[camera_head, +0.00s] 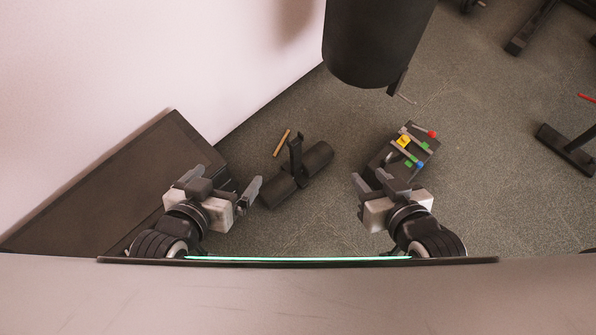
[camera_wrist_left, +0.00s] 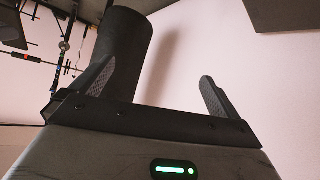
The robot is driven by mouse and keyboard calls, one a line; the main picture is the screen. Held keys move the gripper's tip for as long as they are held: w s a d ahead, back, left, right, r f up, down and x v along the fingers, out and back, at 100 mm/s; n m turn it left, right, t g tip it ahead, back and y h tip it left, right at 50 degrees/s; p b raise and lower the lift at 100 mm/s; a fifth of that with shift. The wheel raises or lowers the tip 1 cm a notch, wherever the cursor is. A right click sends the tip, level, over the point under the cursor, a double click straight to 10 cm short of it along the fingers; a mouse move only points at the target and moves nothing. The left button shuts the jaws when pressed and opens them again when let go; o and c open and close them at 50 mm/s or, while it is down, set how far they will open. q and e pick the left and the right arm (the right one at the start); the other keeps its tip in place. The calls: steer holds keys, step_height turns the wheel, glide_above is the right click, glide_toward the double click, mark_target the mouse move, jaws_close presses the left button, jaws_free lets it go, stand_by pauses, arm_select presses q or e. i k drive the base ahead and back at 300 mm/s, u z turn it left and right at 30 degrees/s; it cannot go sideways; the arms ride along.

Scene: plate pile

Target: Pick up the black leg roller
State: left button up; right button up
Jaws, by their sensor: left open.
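The black leg roller (camera_head: 318,160) lies on the grey floor between my two grippers in the head view. It is a dark cylinder lying at a slant, with an upright bracket at its middle. My left gripper (camera_head: 222,183) is open and empty to the left of the roller, its inner finger close to the roller's lower left end in the picture; I cannot tell the height gap. The left wrist view shows its two fingers (camera_wrist_left: 157,92) wide apart with nothing between them, and no roller. My right gripper (camera_head: 374,182) looks open and empty, to the right of the roller.
A wooden stick (camera_head: 282,143) lies behind the roller. A black rack with coloured pieces (camera_head: 420,146) stands beyond my right gripper. A large black hanging cylinder (camera_head: 373,45) is at the top, also in the left wrist view (camera_wrist_left: 124,50). A dark flat panel (camera_head: 110,190) lies left.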

mark_target(272, 194)
steer(key=u, duration=1.05)
steer(key=i, duration=0.4)
steer(key=z, duration=1.9)
